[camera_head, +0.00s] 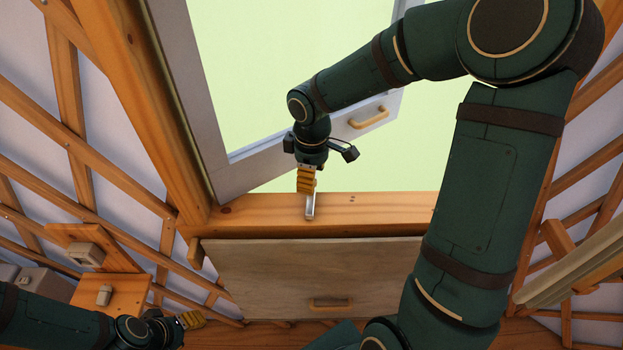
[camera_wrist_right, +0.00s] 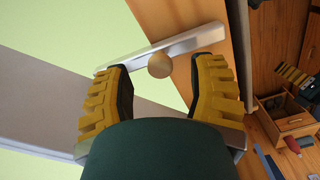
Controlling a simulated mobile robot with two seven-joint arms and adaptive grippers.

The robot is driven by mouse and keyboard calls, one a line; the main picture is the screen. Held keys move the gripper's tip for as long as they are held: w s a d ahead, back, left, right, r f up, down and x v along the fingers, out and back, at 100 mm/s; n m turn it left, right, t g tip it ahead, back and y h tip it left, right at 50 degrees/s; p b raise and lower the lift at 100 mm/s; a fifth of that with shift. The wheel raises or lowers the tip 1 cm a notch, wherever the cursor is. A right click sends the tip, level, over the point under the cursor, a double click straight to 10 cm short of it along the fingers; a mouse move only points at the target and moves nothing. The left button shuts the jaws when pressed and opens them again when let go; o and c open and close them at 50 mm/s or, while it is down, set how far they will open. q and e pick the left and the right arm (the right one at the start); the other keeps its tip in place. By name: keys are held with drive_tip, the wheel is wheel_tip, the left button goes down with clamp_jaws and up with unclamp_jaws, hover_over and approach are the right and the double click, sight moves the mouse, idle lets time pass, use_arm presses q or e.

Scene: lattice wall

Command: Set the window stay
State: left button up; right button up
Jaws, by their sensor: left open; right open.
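The window stay (camera_head: 310,206) is a pale metal bar at the wooden sill (camera_head: 385,208); in the right wrist view the bar (camera_wrist_right: 190,40) runs slantwise and bears a round wooden knob (camera_wrist_right: 159,65). My right gripper (camera_head: 306,181) is open just above the stay; in the right wrist view its yellow fingers (camera_wrist_right: 163,75) stand on either side of the knob, with gaps showing. The white-framed window sash (camera_head: 240,178) stands ajar, with a tan handle (camera_head: 369,118). My left gripper (camera_head: 192,320) is open at the bottom left, away from the stay.
Small wooden brackets with switch-like boxes (camera_head: 85,254) are on the left. Lattice walls flank the window. An open wooden box (camera_wrist_right: 287,122) shows in the right wrist view. My right arm hides the sill's right end.

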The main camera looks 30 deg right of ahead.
drive_tip(key=shift+f, duration=0.65)
clamp_jaws()
